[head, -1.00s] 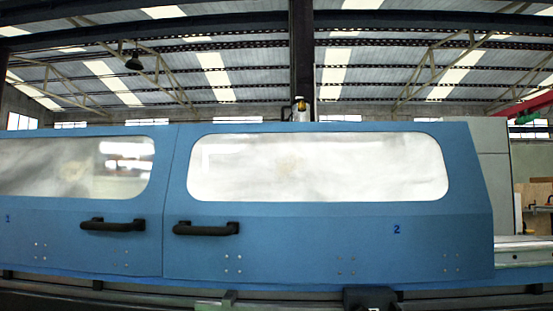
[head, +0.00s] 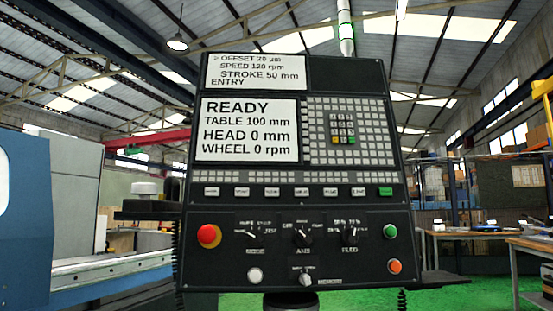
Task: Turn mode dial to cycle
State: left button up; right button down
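The control panel (head: 290,205) faces me in the middle of the head view, slightly tilted. The mode dial (head: 254,235) is the left one of three black rotary dials on its lower part, beside the red emergency knob. Its pointer seems to aim up and left; the small position labels around it are too blurred to read surely. The axis dial (head: 302,236) and the feed dial (head: 349,235) are to its right. The screen (head: 248,130) reads READY, TABLE 100 mm, HEAD 0 mm, WHEEL 0 rpm. Neither of my grippers is in view.
The red emergency knob (head: 209,235) sits close left of the mode dial. A white button (head: 255,275) and a memory switch (head: 305,278) are below. Green (head: 390,231) and orange (head: 394,266) buttons are at right. The blue grinder (head: 22,215) stands left; workbenches (head: 470,240) stand behind right.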

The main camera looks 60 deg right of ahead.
aim_at(255, 237)
jog(key=z, duration=1.95)
